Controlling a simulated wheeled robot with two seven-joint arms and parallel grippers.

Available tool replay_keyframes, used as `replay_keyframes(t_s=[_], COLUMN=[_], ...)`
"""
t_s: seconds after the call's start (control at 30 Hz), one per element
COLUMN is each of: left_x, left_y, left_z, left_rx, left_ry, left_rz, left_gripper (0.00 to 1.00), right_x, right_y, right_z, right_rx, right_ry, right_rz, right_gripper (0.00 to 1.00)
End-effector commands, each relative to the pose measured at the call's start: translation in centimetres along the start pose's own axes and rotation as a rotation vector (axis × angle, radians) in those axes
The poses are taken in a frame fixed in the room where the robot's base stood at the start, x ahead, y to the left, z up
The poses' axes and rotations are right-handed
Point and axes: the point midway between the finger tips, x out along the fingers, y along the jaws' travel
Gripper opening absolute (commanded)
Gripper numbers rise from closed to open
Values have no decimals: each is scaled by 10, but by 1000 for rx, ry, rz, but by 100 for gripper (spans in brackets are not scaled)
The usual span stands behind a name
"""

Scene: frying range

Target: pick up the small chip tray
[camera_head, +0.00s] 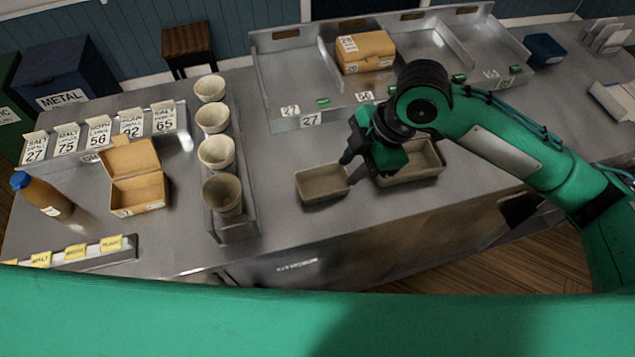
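The small chip tray (322,184) is a shallow grey-brown tray on the steel counter, right of the row of cups. A larger tray (427,162) of the same colour stands to its right, partly hidden behind my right gripper. My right gripper (359,167) points down between the two trays, at the right end of the small tray. Its fingers are apart, with one close to the small tray's right rim; I cannot tell if they touch. Nothing shows held in it. My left gripper is out of view.
Several cups (216,152) stand in a rack left of the small tray. An open carton (137,182) and a bottle (42,195) are further left. A closed carton (365,51) sits in the steel bay behind. The counter in front of the small tray is narrow but clear.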

Motion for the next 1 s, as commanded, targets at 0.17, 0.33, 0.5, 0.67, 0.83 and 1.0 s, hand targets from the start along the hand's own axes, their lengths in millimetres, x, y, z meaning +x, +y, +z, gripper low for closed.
replay_keyframes(t_s=[0.17, 0.33, 0.5, 0.67, 0.83, 1.0], left_x=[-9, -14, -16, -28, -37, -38], left_y=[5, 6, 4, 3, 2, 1], left_z=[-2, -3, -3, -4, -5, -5], left_rx=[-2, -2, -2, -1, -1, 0], left_ry=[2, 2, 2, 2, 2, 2], left_rz=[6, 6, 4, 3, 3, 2], left_gripper=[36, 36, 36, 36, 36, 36], right_x=[35, 64, 76, 92, 117, 128], right_y=[-1, 0, 0, 2, 4, 4], right_z=[-1, -1, 0, 4, 7, 8], right_rx=[2, 3, 1, 4, 3, 1], right_ry=[3, 2, 2, 1, 2, 1], right_rz=[-5, -2, 0, -3, -1, 0], right_gripper=[28, 28, 28, 28, 28, 28])
